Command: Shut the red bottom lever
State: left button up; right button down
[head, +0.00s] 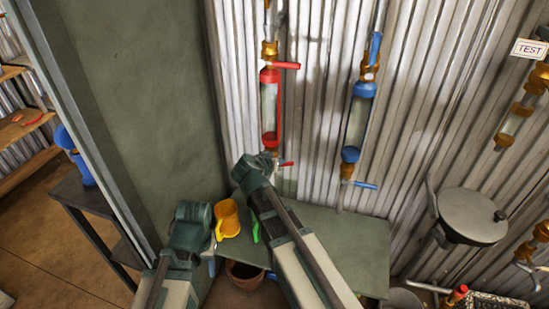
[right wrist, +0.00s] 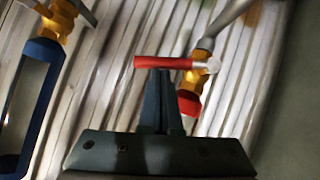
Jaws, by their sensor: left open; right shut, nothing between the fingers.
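The red bottom lever (head: 286,163) is at the foot of the red riser (head: 269,105) on the corrugated wall and points right, across the pipe line. In the right wrist view the red lever (right wrist: 163,62) reaches left from its brass valve (right wrist: 203,62). My right gripper (right wrist: 161,74) is shut and empty; its fingertips are at the lever's edge, and I cannot tell if they touch. In the head view my right gripper (head: 270,158) is just left of the lever, its fingers mostly hidden. My left gripper (head: 191,213) is open at the lower left, its fingers not clearly shown.
A blue riser (head: 361,110) with a blue bottom lever (head: 362,184) stands to the right. The red riser also has a red top lever (head: 287,65). A grey panel (head: 160,110) stands left.

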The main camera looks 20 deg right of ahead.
jog(key=shift+s+d+f+m+t+y+b, duration=0.3)
jog(key=shift+d+f+m+y+b, duration=0.15)
jog(key=shift+f+m, duration=0.2)
pick_arm(q)
jog(key=shift+f, duration=0.65)
pick_arm(e)
jog(key=shift+f, duration=0.2)
pick_arm(q)
jog(key=shift+f, duration=0.1)
pick_arm(e)
jog(key=shift+d+f, duration=0.1)
jog(key=shift+f, duration=0.05)
